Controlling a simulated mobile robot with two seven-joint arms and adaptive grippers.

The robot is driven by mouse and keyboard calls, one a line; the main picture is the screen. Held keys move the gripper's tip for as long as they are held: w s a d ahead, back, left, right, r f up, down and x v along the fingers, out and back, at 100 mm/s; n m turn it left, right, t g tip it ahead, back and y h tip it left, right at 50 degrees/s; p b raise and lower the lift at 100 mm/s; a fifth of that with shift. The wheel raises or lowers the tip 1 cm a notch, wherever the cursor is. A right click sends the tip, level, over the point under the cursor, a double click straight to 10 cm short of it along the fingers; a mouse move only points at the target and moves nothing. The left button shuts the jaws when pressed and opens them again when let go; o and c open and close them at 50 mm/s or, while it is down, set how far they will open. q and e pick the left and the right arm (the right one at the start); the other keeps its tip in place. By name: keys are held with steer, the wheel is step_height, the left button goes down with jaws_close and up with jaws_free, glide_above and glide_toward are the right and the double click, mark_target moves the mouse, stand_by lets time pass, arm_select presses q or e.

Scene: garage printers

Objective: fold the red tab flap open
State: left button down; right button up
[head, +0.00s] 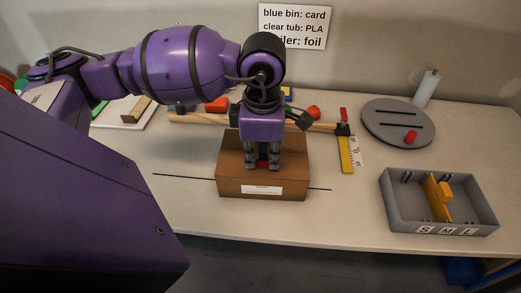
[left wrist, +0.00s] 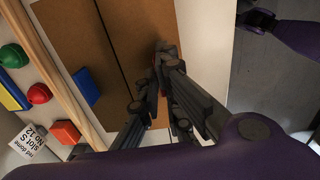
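A brown cardboard box (head: 232,186) with a white label on its front sits on the table in the middle of the head view. A back flap stands up behind it. My left gripper (head: 262,162) points down over the box, with red of the tab (head: 262,164) showing between its fingers. In the left wrist view the fingertips (left wrist: 161,68) are close together over the brown cardboard. I cannot tell whether they press on the tab, which they mostly hide. My right gripper is not in the head view.
A thin dark rod (head: 180,176) passes by the box on both sides. A grey tray (head: 392,199) with a yellow divider stands to the right. Behind are a round grey disc (head: 385,118), a yellow ruler (head: 346,155) and a wooden rail (head: 190,117).

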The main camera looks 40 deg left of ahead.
arm_select(q)
steer(key=shift+s+d+r+t+y+b, duration=0.15)
steer(key=shift+s+t+y+b, duration=0.15)
steer(key=shift+t, duration=0.2)
steer(key=shift+s+d+f+t+y+b, duration=0.1)
steer(key=shift+s+d+t+y+b, duration=0.05)
steer(key=shift+t+y+b, duration=0.3)
steer(key=shift+s+r+t, duration=0.1)
steer(key=shift+r+t, duration=0.1)
steer(key=shift+t, duration=0.15)
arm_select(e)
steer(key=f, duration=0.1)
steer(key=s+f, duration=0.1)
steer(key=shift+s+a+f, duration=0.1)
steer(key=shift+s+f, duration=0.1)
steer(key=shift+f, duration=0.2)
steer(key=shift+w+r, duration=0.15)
